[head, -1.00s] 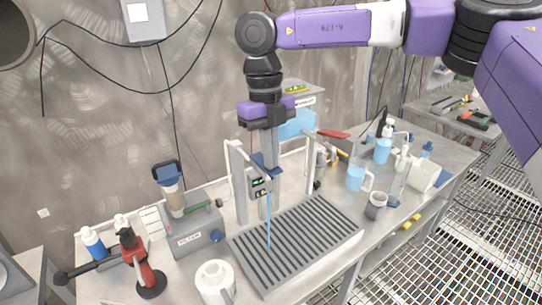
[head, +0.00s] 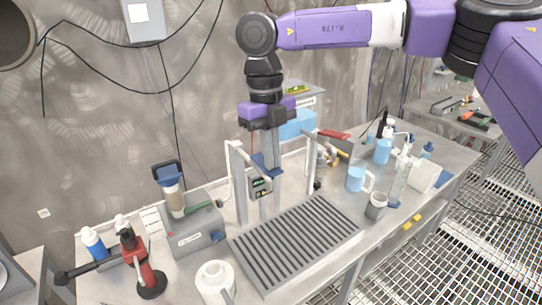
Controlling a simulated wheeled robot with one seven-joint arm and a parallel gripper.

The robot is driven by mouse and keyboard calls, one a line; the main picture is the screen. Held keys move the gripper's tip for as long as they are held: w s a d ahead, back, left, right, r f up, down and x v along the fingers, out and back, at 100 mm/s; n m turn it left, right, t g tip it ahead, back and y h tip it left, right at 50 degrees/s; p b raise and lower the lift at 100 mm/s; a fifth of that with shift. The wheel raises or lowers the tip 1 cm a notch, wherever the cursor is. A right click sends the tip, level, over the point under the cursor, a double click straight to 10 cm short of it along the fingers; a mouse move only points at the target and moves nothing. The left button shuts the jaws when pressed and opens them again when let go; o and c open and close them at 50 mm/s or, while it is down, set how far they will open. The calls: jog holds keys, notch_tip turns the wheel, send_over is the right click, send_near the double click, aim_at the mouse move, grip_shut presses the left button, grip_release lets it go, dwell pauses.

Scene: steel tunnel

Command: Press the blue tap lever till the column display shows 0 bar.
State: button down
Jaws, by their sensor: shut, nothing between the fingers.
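The blue tap lever (head: 260,162) sits on the tap column in the middle of the bench. My gripper (head: 273,166) points straight down with its fingers shut, right at the lever. It looks to be touching the lever, but the fingers partly hide it and the contact is not clear. The column display (head: 260,187) is a small dark panel with green marks just below the lever. Its reading is too small to make out. No stream runs from the tap.
A blue mug (head: 356,179) and a grey cup (head: 376,206) stand to the right.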

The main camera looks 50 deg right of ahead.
aim_at(263, 161)
jog(key=shift+r, duration=0.15)
jog(key=shift+r+p, duration=0.5)
jog(key=shift+r, duration=0.15)
jog(key=shift+r, duration=0.3)
jog(key=w+r, duration=0.3)
jog(key=r, duration=1)
jog(key=shift+d+p, duration=0.35)
jog(key=shift+d, duration=0.05)
dwell(0.9)
